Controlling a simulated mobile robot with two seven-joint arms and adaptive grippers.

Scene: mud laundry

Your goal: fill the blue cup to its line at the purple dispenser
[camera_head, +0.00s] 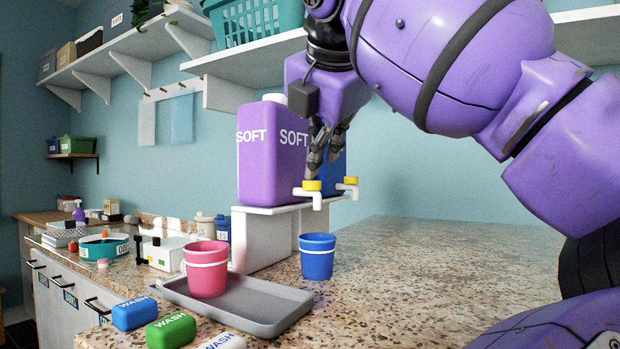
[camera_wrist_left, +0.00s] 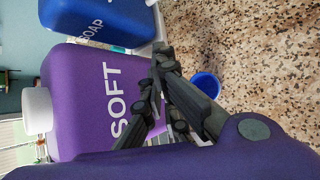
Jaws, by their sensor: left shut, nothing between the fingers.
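The purple dispenser (camera_head: 258,160), marked SOFT, stands on a white raised stand (camera_head: 262,235). Its white tap with a yellow top (camera_head: 312,185) points down at the front. The blue cup (camera_head: 317,262) stands upright on the counter below this spout, with a white line around it. No stream shows between spout and cup, and the level inside cannot be made out. My left gripper (camera_head: 317,158) is shut and empty, fingers pointing down just above the yellow top; contact is unclear. In the left wrist view its fingers (camera_wrist_left: 160,68) lie between the SOFT dispenser (camera_wrist_left: 90,110) and the blue cup (camera_wrist_left: 203,86).
A blue dispenser marked SOAP (camera_wrist_left: 100,18) stands beside the purple one, with its own tap (camera_head: 348,183). A pink cup (camera_head: 206,272) stands on a grey tray (camera_head: 270,308) at left. Several WASH blocks (camera_head: 171,331) lie in front. The counter (camera_head: 420,265) right of the blue cup is clear.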

